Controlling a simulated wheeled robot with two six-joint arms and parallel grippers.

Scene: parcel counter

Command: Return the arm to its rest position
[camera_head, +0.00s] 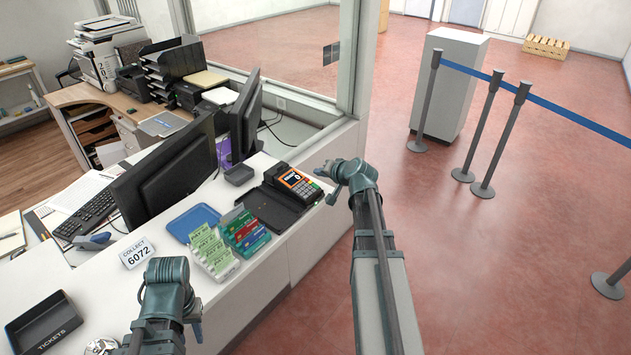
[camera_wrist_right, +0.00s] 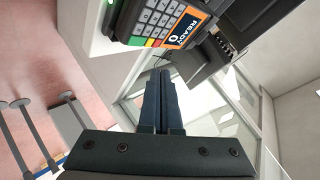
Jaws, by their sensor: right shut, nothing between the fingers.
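My right arm (camera_head: 380,270) reaches forward from the bottom of the head view, with its wrist bent to the left. My right gripper (camera_head: 325,170) is just off the right edge of the counter, close to the card terminal (camera_head: 298,184). In the right wrist view my right gripper (camera_wrist_right: 160,74) is shut, with its two dark fingers together and nothing between them. The terminal (camera_wrist_right: 160,20) shows there beyond the fingertips, its screen reading READY. My left arm (camera_head: 167,300) is at the lower left over the counter. Its fingers are not clearly visible.
The white counter (camera_head: 240,291) holds card racks (camera_head: 212,250), a blue tray (camera_head: 192,222), a COLLECT 6072 sign (camera_head: 136,254) and a ticket tray (camera_head: 42,322). A monitor (camera_head: 168,182) stands behind. A glass partition rises past the terminal. Open red floor lies right, with barrier posts (camera_head: 500,140).

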